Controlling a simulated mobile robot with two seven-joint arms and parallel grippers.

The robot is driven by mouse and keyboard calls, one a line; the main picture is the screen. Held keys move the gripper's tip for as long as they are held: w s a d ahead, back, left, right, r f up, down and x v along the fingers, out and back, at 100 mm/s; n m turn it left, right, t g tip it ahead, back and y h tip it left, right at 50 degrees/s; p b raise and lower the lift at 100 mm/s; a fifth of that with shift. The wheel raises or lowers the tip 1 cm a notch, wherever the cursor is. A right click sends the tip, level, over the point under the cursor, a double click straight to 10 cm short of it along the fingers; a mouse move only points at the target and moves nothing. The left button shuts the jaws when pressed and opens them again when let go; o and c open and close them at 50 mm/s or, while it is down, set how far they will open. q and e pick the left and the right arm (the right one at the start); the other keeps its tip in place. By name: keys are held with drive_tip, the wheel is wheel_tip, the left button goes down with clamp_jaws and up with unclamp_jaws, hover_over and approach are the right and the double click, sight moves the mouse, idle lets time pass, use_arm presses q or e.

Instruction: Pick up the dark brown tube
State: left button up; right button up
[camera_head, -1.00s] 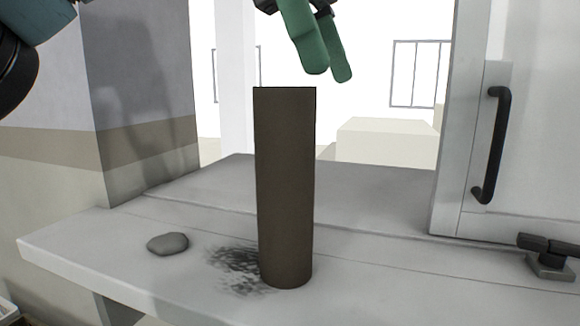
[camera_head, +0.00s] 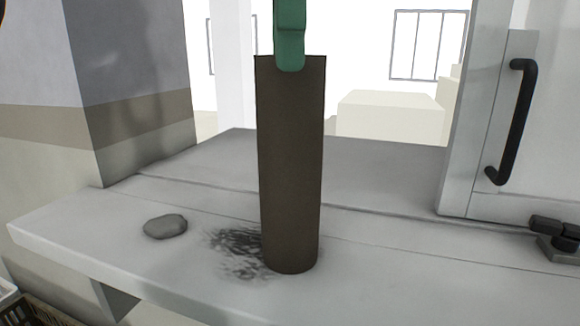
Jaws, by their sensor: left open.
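The dark brown tube (camera_head: 291,170) stands upright on the pale grey sill (camera_head: 150,262), in the middle of the head view. My left gripper (camera_head: 290,58) comes down from the top edge, at the tube's top end. One green finger shows, overlapping the near side of the tube's upper rim. The other finger is hidden, perhaps behind or inside the tube. The gripper is open; whether the visible finger touches the tube I cannot tell. My right gripper is not in view.
A grey stone (camera_head: 165,226) lies left of the tube, beside a dark smudge (camera_head: 238,252). A white door with a black handle (camera_head: 513,122) and a dark latch (camera_head: 556,236) stand at the right. A grey pillar (camera_head: 128,75) rises at the left. The sill's front left is clear.

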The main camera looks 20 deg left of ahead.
sight(290, 100)
use_arm(q)
drive_tip(key=shift+f, duration=0.45)
drive_tip(key=shift+w+d+f, duration=0.1)
drive_tip(key=shift+f, duration=1.2)
drive_tip(key=shift+w+d+f, duration=0.1)
drive_tip(key=shift+f, duration=1.2)
drive_tip(key=shift+c, duration=0.5)
drive_tip(key=c, duration=1.3)
drive_tip(key=shift+r, duration=0.1)
